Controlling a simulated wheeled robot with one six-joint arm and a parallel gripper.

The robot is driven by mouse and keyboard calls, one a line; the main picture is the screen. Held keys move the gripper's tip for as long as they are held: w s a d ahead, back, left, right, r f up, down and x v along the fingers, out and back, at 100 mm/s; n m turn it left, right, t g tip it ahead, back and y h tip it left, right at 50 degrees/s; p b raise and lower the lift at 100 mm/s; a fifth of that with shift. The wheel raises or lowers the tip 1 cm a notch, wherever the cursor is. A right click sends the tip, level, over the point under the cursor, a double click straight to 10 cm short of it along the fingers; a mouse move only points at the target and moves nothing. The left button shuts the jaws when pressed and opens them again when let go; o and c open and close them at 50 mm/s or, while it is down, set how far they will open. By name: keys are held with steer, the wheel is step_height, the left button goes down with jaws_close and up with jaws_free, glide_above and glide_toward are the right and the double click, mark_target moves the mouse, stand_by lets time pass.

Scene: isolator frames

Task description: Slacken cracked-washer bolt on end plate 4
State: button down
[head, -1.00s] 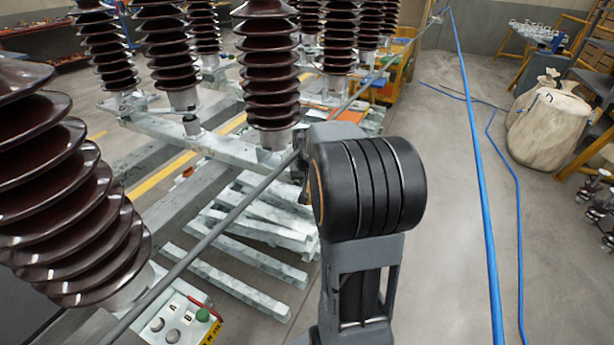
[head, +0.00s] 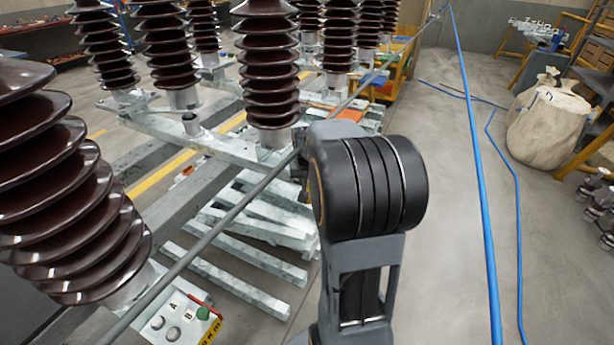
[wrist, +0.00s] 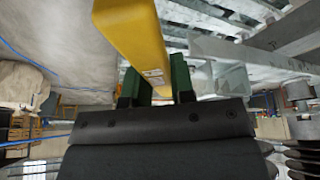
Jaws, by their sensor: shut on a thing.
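My gripper (wrist: 157,88) shows in the wrist view with two green-padded fingers shut on a yellow bar-like tool (wrist: 135,35). The tool's far end runs out of the top of the wrist view. In the head view my dark wrist joint hides most of the gripper, beside the foot of the middle brown insulator (head: 267,75). That insulator stands on a pale steel beam (head: 215,148). I cannot make out a cracked washer, its bolt or a plate number in either view.
A grey rod (head: 225,215) runs diagonally close by my wrist. Steel bars (head: 235,265) lie stacked below. Blue hoses (head: 470,130) cross the open floor at right, near pale sacks (head: 548,125).

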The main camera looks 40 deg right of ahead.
steer(key=shift+f+b, duration=0.9)
steer(key=shift+f, duration=0.25)
stand_by(0.5)
steer(key=d+n+y+b, duration=0.1)
steer(key=d+n+y, duration=0.3)
steer(key=d+n, duration=0.7)
steer(key=shift+s+n+y+b, duration=0.15)
steer(key=shift+n+y+b, duration=0.2)
steer(key=shift+n, duration=0.25)
steer(key=shift+d, duration=0.1)
step_height(320, 180, up, 7)
steer(key=p, duration=0.4)
steer(key=shift+p, duration=0.4)
